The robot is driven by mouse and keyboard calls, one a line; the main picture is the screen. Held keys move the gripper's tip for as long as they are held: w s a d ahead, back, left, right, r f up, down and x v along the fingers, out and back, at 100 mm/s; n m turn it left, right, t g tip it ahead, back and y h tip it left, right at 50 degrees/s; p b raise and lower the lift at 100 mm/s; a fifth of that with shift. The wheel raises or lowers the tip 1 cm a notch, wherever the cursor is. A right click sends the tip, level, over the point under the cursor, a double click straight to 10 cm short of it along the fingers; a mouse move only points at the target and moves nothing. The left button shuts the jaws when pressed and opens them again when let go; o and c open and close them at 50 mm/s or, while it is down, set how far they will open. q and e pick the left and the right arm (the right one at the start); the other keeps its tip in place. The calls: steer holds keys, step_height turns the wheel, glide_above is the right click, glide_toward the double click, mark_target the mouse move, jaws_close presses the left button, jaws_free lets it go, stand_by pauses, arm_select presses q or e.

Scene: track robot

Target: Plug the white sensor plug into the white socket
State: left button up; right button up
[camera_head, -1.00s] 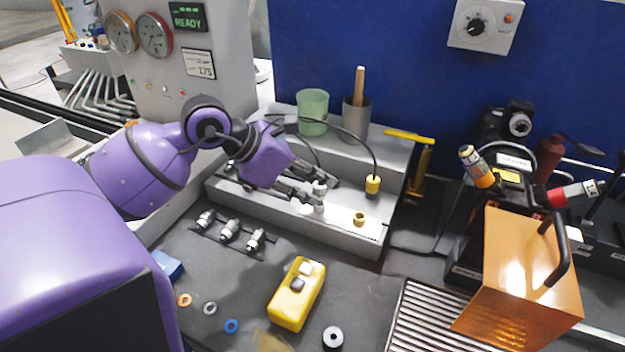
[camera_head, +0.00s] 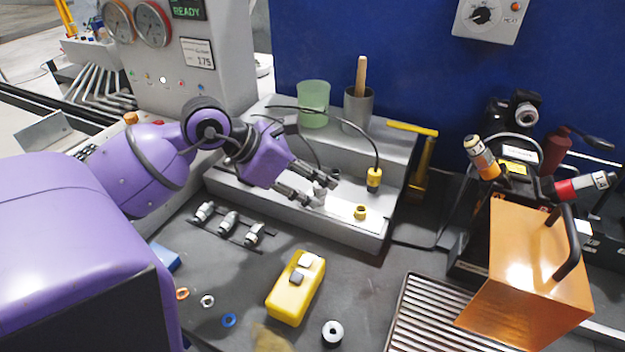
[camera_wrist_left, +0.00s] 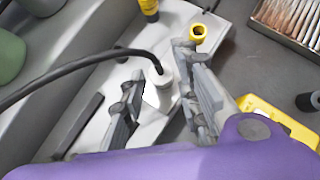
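The white sensor plug (camera_wrist_left: 158,90), with a black cable from its top, stands upright at the white socket (camera_wrist_left: 163,108) on the pale ledge. The plug's lower end seems to sit in the socket, but how deep I cannot tell. In the head view the white plug (camera_head: 319,195) is partly hidden by my fingers. My left gripper (camera_head: 317,193) is open, one finger on each side of the plug. In the left wrist view gaps show between the plug and the fingers of the left gripper (camera_wrist_left: 165,100). My right gripper is not in view.
A yellow plug (camera_head: 374,178) and a yellow socket (camera_head: 360,212) are just right of the gripper. A green cup (camera_head: 313,105) and a grey cup (camera_head: 357,110) stand behind. A yellow box (camera_head: 295,290) lies in front. An orange case (camera_head: 525,265) stands at right.

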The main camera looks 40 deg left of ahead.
arm_select(q)
steer(key=shift+o, duration=0.5)
steer(key=v, duration=1.2)
